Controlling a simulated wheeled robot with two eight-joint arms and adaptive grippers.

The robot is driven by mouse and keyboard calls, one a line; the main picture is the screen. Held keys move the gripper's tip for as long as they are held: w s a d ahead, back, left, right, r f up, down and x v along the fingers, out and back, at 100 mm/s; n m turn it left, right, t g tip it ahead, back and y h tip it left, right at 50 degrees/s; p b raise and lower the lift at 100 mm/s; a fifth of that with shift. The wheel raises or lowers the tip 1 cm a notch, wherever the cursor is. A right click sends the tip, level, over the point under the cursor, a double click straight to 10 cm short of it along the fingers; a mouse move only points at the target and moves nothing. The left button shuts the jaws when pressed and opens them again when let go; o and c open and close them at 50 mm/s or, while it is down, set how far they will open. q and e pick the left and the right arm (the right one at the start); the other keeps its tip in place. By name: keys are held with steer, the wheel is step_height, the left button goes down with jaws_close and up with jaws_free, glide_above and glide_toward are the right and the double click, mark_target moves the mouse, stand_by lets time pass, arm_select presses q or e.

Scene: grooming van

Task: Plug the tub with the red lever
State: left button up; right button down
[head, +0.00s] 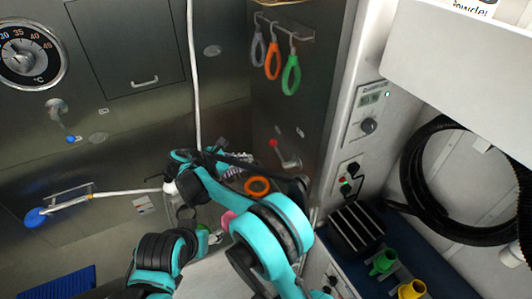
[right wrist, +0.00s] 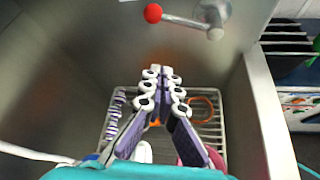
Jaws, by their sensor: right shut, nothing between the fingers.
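The red lever is a red ball knob on a metal arm (head: 273,143) mounted on the tub's metal wall. In the right wrist view its red knob (right wrist: 152,13) is at the top, left of its metal pivot. The tub (right wrist: 60,70) is grey metal, with a wire rack (right wrist: 208,128) low inside it. My right gripper (right wrist: 163,72) is shut and empty, below the lever in that view and apart from it. In the head view my own arm hides much of the gripper. The drain and plug are hidden. My left gripper cannot be made out.
An orange ring (head: 257,186) and a purple-and-white striped item (right wrist: 113,112) lie by the rack. A blue-tipped lever (head: 70,138) and a blue shower head (head: 36,217) are on the left wall. Coloured loops (head: 273,60) hang above the red lever.

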mark_target(276, 150)
steer(key=b+x, duration=0.2)
steer(key=x, duration=0.8)
steer(key=r, duration=0.2)
steer(key=d+r, duration=0.1)
steer(key=shift+s+d+r, duration=0.1)
steer(key=shift+s+r, duration=0.15)
steer(key=shift+s, duration=0.1)
steer(key=shift+s+r+m+t, duration=0.1)
steer(key=shift+r+m+t, duration=0.2)
steer(key=shift+r+m, duration=0.1)
steer(key=s+d+r+m+t+y+b, duration=0.1)
steer(key=s+d+r+m+t+b, duration=0.2)
steer(key=m, duration=0.4)
steer(key=shift+s+d+r+t+b, duration=0.2)
steer(key=shift+s+r+t+b, duration=0.35)
steer(key=shift+s+r+t, duration=0.7)
steer(key=shift+s+f, duration=0.15)
steer(key=shift+f, duration=0.05)
